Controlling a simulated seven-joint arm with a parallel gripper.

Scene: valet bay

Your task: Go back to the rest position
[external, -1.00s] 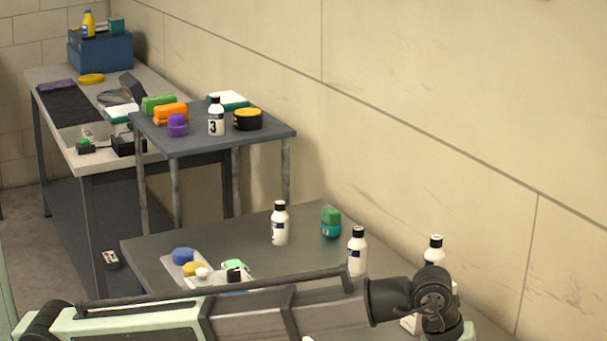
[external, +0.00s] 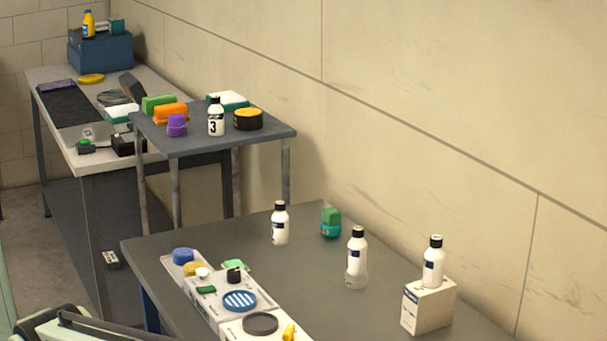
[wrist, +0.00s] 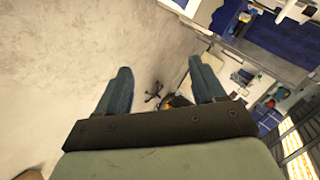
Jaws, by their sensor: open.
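My gripper (wrist: 161,92) shows in the wrist view with its two dark fingers spread apart and nothing between them. It hangs over bare floor, away from any table. In the external view only a part of my arm shows at the lower left corner, and the gripper is out of that picture.
The near grey table (external: 330,300) holds several white bottles, one on a white box (external: 428,305), a green-and-teal jar (external: 331,223) and a tray (external: 215,297) of small items. A raised grey shelf (external: 200,145) and a long bench (external: 60,75) stand behind, both loaded.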

